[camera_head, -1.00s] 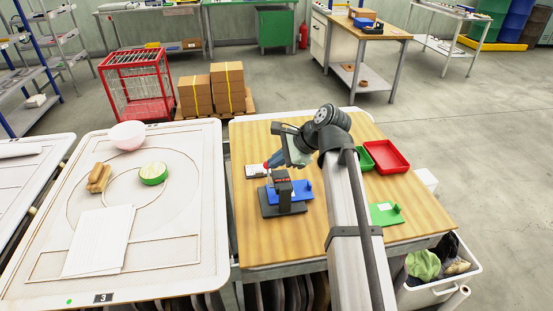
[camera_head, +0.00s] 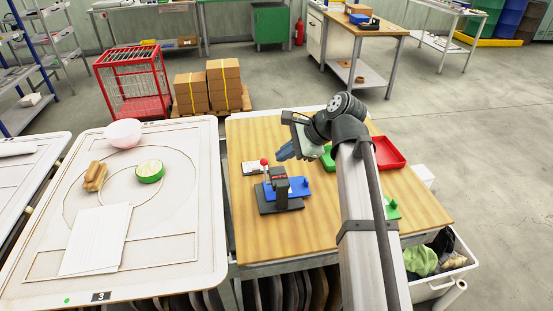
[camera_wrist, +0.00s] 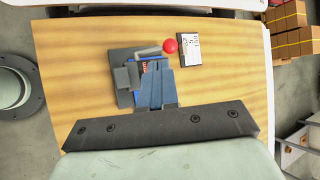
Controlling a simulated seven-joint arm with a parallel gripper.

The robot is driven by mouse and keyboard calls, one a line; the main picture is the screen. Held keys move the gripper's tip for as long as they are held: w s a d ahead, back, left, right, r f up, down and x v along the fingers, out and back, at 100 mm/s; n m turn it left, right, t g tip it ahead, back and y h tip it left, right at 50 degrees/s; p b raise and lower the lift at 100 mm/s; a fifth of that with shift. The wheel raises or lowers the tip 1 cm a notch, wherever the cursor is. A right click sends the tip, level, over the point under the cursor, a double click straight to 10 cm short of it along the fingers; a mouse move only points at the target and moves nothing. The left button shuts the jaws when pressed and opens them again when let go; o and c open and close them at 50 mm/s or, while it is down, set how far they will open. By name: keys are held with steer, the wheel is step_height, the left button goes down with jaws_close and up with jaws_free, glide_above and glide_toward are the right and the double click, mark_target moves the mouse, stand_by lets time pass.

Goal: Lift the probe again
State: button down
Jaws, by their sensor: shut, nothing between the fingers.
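A small gantry stands on the wooden bench, with a dark base and upright post (camera_head: 281,192) and a blue plate (camera_head: 299,187). A red ball knob (camera_head: 264,162) stands up at its left side on a thin lever; it also shows in the wrist view (camera_wrist: 170,46). I cannot tell which part is the probe. My gripper (camera_head: 281,156) is shut and empty, above and behind the gantry, apart from the red knob. In the wrist view its blue-grey fingers (camera_wrist: 156,74) are together and hide part of the gantry.
A white labelled card (camera_head: 251,169) lies left of the gantry. A red tray (camera_head: 389,153) and a green tray (camera_head: 328,158) are at the right, and a green fixture (camera_head: 393,208) is partly behind my arm. The front left of the bench is clear.

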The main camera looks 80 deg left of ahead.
steer(key=v, duration=0.9)
steer(key=shift+w+d+r, duration=0.1)
